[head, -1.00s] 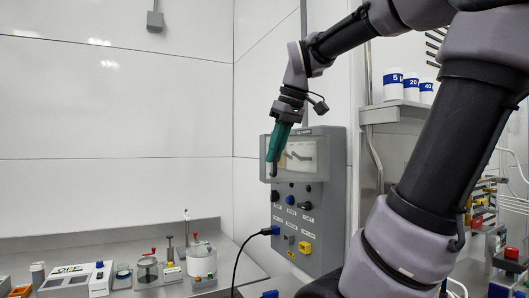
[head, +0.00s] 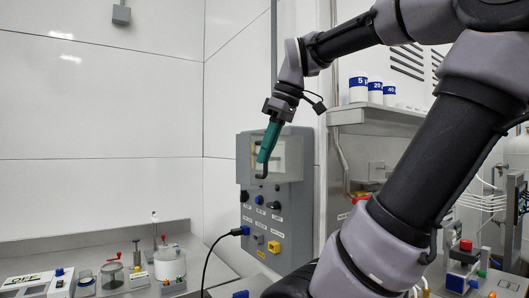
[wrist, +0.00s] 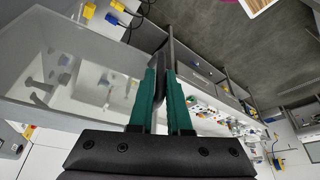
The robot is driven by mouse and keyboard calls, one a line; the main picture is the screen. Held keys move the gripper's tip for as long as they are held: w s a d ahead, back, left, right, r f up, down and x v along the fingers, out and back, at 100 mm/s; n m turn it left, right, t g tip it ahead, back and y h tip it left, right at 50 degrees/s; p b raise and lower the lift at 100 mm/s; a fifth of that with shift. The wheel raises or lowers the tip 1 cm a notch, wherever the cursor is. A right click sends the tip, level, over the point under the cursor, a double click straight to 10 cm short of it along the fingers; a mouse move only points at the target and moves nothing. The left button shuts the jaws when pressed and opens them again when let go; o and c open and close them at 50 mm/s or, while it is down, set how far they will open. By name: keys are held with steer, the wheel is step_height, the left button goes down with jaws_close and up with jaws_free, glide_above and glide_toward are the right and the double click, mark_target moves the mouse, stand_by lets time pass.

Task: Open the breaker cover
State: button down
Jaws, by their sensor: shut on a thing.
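The breaker box (head: 292,222) is a grey wall cabinet with knobs and buttons below a window-like upper part. The breaker cover (wrist: 75,103) is a translucent pane at left in the wrist view, with dark breaker parts showing through it. In the head view the cover (head: 290,155) is partly hidden by my gripper, and its exact angle is hard to tell. My gripper (head: 263,160) reaches down in front of the box's upper left. In the wrist view its teal fingers (wrist: 159,78) are shut on the dark handle at the cover's edge.
A blue plug (head: 243,230) with a black cable sits at the box's lower left. A bench (head: 110,240) with jars and small devices stands at left. A shelf (head: 375,116) with white bottles is right of the box, behind my arm.

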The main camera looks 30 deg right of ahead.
steer(key=shift+r, duration=0.1)
steer(key=c, duration=1.2)
jaws_free()
steer(key=shift+o, duration=0.2)
steer(key=v, duration=1)
steer(key=shift+s+r, duration=0.2)
steer(key=shift+r, duration=0.1)
